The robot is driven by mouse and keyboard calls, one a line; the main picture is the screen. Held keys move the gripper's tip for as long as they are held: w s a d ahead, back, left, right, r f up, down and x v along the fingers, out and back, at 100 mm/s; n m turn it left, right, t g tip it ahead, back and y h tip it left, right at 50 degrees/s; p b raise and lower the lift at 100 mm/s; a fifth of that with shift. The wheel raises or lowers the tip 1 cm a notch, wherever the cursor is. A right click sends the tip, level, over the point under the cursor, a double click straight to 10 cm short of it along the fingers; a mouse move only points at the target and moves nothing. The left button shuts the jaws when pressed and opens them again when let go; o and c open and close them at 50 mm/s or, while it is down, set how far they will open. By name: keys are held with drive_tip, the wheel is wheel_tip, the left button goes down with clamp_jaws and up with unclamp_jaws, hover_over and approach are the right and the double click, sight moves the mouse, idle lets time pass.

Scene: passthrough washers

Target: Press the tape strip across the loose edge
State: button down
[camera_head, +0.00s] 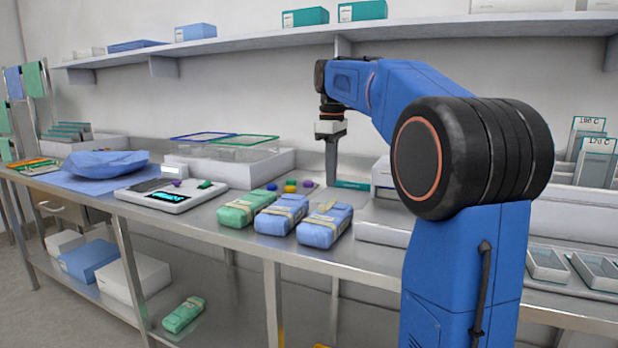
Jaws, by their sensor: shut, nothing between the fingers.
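Three wrapped packs lie in a row on the steel bench: a green pack (240,213), a blue pack (271,223) in the middle and another blue pack (315,234) on the right. Each has pale bands across its top. A small pale yellow strip (327,206) shows at the top of the right blue pack; it may be the tape strip, but I cannot tell whether it lies flat. The loose edge cannot be made out. My gripper (332,183) points down, shut and empty, just behind the right blue pack. Contact with the pack cannot be made out.
Small coloured pieces (290,186) lie behind the packs. A white bin (280,163) stands behind. A shelf (250,42) runs overhead. My arm hides part of the right bench.

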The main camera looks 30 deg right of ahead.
sight(331, 204)
drive_tip(key=shift+f+m, duration=0.4)
drive_tip(key=shift+f, duration=2.4)
drive_tip(key=shift+f, duration=0.1)
drive_tip(key=shift+r, duration=3.05)
